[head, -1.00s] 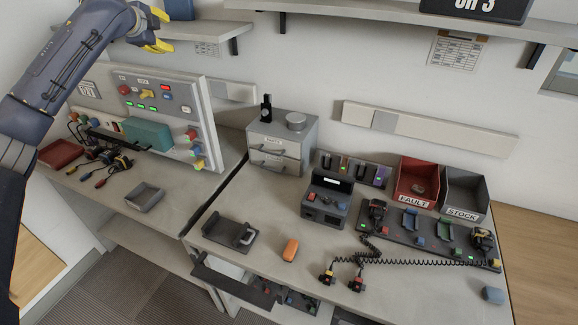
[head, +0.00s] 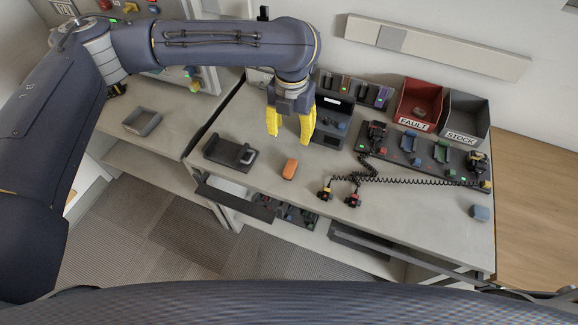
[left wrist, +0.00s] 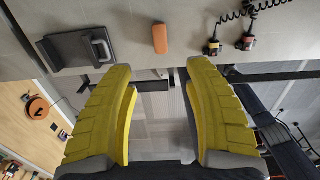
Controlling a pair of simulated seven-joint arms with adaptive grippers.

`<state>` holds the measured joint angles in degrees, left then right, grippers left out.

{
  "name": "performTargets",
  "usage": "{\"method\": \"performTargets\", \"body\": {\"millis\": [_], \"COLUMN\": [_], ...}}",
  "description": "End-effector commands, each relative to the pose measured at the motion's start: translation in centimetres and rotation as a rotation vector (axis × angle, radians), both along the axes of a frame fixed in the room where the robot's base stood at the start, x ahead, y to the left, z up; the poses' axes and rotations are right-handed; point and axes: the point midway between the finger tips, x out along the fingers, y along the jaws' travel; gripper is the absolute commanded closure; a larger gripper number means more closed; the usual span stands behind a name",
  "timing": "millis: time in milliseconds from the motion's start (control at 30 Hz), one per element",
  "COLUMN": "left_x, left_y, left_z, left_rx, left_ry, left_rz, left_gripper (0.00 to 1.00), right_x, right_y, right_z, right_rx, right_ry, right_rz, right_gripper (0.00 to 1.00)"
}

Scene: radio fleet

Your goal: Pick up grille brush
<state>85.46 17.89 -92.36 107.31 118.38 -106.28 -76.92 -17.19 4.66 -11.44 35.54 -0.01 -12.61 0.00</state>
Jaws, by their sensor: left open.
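A small orange rounded block (head: 290,169), which I take to be the grille brush, lies on the grey workbench (head: 245,190) near its front edge. It also shows in the left wrist view (left wrist: 160,38), beyond the fingertips. No bristles can be made out. My left gripper (head: 289,138) has yellow fingers, points down and is open and empty. In the head view it appears just above and behind the orange block, apart from it. It also shows in the left wrist view (left wrist: 159,68). My right gripper is not in view.
A dark tray with a grey handle (head: 232,152) lies left of the block. Coiled cables with plugs (head: 353,200) lie to its right. Red FAULT (head: 417,127) and grey STOCK bins (head: 462,137) stand at the back right.

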Motion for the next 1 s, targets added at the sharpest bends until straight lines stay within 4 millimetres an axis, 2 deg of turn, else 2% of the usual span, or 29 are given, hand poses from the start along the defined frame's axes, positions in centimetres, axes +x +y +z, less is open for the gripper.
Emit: {"method": "performTargets", "body": {"millis": [400, 600, 1000], "left_x": [-0.2, -0.1, -0.1], "left_y": [0.0, -0.1, -0.1], "left_z": [-7.3, -10.0, -12.2], "left_rx": [0.001, 0.0, 0.0], "left_ry": [0.007, 0.004, 0.004], "left_rz": [-0.001, -0.001, -0.001], "left_gripper": [0.47, 0.47, 0.47], "right_x": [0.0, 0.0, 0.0], "right_y": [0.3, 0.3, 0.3], "right_z": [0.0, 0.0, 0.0], "right_rx": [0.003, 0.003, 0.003], "right_ry": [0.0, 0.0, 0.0], "right_rz": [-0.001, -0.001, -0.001], "right_gripper": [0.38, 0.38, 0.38]}}
